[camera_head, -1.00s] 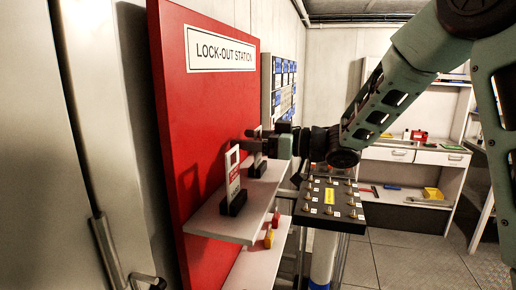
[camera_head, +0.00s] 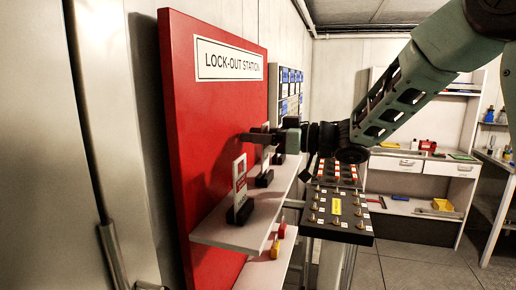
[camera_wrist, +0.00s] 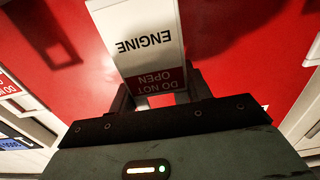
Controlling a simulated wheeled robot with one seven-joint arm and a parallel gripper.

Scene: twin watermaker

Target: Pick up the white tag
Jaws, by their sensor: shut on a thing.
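A white tag (camera_wrist: 145,40) with the word ENGINE and a red DO NOT OPEN band is between my fingers in the wrist view. My gripper (camera_wrist: 160,98) is shut on it. In the head view my gripper (camera_head: 258,136) is at the red board, above the farther black holder (camera_head: 265,179) on the upper shelf. A little white of a tag (camera_head: 268,156) shows between gripper and holder; I cannot tell whether it is clear of the holder. Another white tag (camera_head: 239,182) with red print stands upright in the nearer black holder (camera_head: 240,211).
The red lock-out board (camera_head: 215,120) stands close behind the upper shelf (camera_head: 222,236). Red and yellow items (camera_head: 277,242) are on the lower shelf. A black panel with knobs (camera_head: 338,230) is right of the shelves. A grey metal door is at the left.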

